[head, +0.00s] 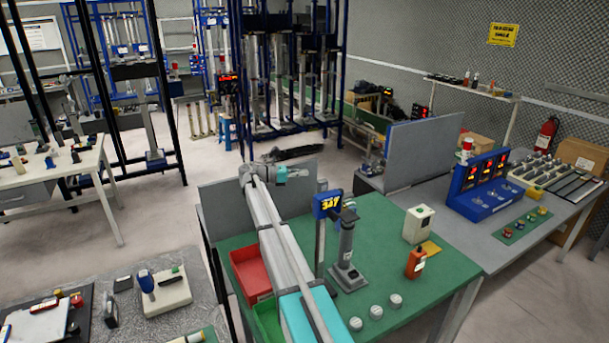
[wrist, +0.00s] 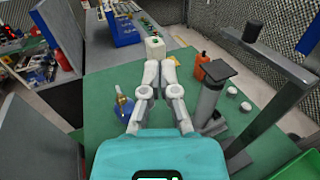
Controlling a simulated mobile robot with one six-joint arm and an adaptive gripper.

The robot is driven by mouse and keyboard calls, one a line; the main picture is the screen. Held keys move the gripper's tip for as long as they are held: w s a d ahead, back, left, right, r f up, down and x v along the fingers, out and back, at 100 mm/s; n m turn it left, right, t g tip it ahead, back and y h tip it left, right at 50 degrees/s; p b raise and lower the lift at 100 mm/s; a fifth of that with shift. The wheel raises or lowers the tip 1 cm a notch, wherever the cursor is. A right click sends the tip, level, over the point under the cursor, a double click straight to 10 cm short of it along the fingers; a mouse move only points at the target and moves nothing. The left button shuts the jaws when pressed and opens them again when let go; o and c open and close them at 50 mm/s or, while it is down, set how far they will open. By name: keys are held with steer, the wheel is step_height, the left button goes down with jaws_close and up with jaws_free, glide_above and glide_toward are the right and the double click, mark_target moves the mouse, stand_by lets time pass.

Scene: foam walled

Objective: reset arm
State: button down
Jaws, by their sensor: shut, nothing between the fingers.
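My gripper (wrist: 160,68) shows in the wrist view with its two pale grey fingers close together and nothing between them. It is over the green-topped table (wrist: 100,128), with a white box (wrist: 154,48) just beyond the fingertips. In the head view my arm stretches from the bottom edge across the green table (head: 395,255).
A grey panel (head: 421,152) stands behind.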

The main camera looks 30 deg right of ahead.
stand_by(0.4)
steer(key=s+a+f+m+t+y+b, duration=0.1)
steer(key=s+a+f+m+t+y, duration=0.5)
steer(key=s+a+f, duration=0.75)
steer(key=s+a+f+m+y, duration=0.3)
steer(key=s+a+y, duration=0.2)
steer(key=s+a, duration=0.3)
steer(key=s+a+f+m+y+b, duration=0.1)
steer(key=s+a+f+m+y, duration=0.3)
steer(key=s+a, duration=0.4)
steer(key=shift+s+a+f+m+t+y, duration=0.2)
steer(key=shift+s+a+m+t+y, duration=0.15)
steer(key=shift+s+y, duration=0.45)
